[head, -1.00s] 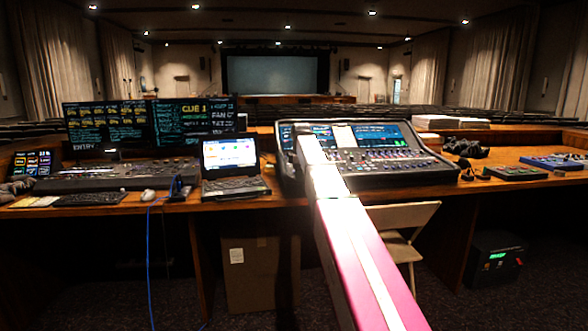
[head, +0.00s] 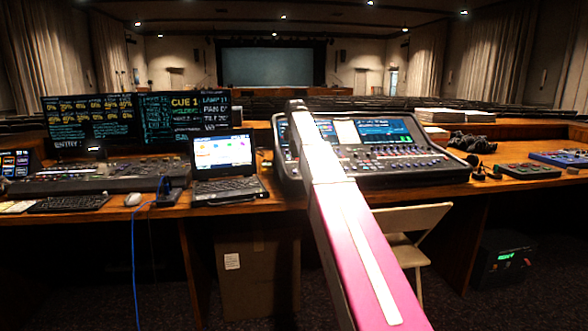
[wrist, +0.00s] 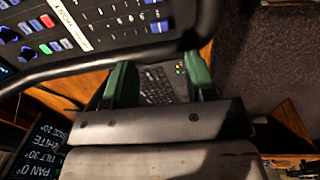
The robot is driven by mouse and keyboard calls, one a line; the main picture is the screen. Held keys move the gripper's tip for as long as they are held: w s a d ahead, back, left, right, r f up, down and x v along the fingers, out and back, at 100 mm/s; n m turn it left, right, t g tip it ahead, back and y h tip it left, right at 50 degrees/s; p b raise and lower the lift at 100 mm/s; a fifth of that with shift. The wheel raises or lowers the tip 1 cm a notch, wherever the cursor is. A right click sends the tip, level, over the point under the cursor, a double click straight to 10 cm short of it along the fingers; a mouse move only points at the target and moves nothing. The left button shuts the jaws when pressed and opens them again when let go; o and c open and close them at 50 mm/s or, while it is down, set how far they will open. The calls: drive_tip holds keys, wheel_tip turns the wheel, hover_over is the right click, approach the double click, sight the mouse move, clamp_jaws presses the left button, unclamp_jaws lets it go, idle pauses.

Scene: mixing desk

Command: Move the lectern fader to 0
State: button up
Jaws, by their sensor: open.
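The mixing console (head: 420,163) stands on the desk, with screens at its back and rows of controls in front. Its edge, buttons and a white label strip show close up at upper left in the wrist view (wrist: 100,50). I cannot read which fader is the lectern one. My arm reaches over the console's left part in the head view and hides some of it; the fingertips cannot be made out there. In the wrist view my gripper (wrist: 160,78) is open and empty, its green fingers apart beside the console's edge, with the laptop keyboard beyond.
An open laptop (head: 222,165) stands just left of the console. Further left are a lighting desk (head: 90,178), monitors (head: 140,118) and a mouse (head: 133,199). Headphones (head: 470,143) and small controllers (head: 528,170) lie to the right. A folding chair (head: 412,230) stands below.

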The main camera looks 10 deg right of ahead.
sight(294, 171)
drive_tip(key=f, duration=0.5)
drive_tip(key=w+f, duration=0.1)
drive_tip(key=f, duration=0.2)
